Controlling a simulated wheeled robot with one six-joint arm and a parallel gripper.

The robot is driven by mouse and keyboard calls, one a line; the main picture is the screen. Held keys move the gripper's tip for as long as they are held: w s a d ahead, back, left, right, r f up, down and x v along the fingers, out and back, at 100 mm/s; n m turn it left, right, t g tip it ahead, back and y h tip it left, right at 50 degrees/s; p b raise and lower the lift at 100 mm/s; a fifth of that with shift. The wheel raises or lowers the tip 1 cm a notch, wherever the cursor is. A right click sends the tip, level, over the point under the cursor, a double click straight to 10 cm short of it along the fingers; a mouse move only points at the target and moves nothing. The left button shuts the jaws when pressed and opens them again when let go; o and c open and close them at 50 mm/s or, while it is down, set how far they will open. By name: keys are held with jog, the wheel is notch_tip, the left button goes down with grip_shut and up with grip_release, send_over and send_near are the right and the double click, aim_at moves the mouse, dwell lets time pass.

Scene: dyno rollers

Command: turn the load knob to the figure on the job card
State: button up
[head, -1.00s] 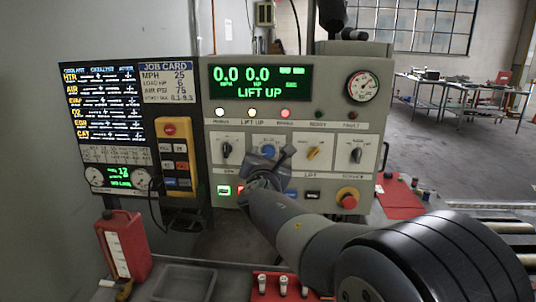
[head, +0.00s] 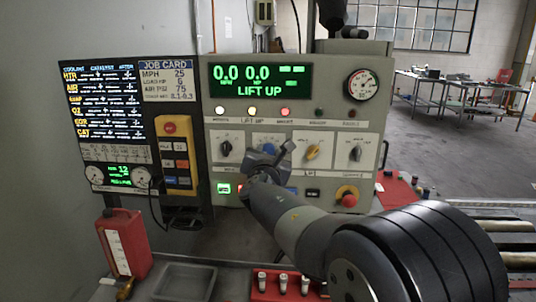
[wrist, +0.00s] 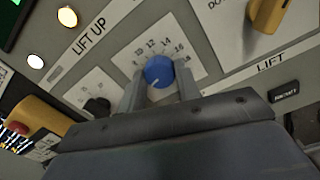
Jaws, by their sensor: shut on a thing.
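The blue knob (wrist: 159,71) sits on the grey panel (head: 352,205), inside a printed arc of numbers with 10, 12, 14 and 16 legible. Its pale mark points to the lower left in the wrist view; the figure there is hard to read. My gripper (wrist: 162,80) is shut on the blue knob, one finger on each side. In the head view my gripper (head: 268,158) covers most of the knob. The job card (head: 166,80) reads MPH 25, LOAD HP 6, AIR PSI 75. The green display (head: 260,82) reads 0.0, 0.0 and LIFT UP.
A black knob (head: 226,149) is left of my gripper, and a yellow knob (head: 313,152) and another black knob (head: 356,153) are right. Lit buttons lie below. A red emergency button (head: 347,198) is lower right. A red jug (head: 122,243) stands lower left.

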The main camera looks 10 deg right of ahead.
jog(key=shift+f+m+b, duration=0.15)
jog(key=shift+m+b, duration=0.15)
jog(key=shift+b, duration=0.25)
jog(key=shift+c, duration=0.3)
jog(key=shift+m+b, duration=2.6)
jog(key=shift+b, duration=0.85)
jog(key=o, duration=1)
jog(key=shift+c, duration=0.2)
jog(key=shift+s, duration=0.1)
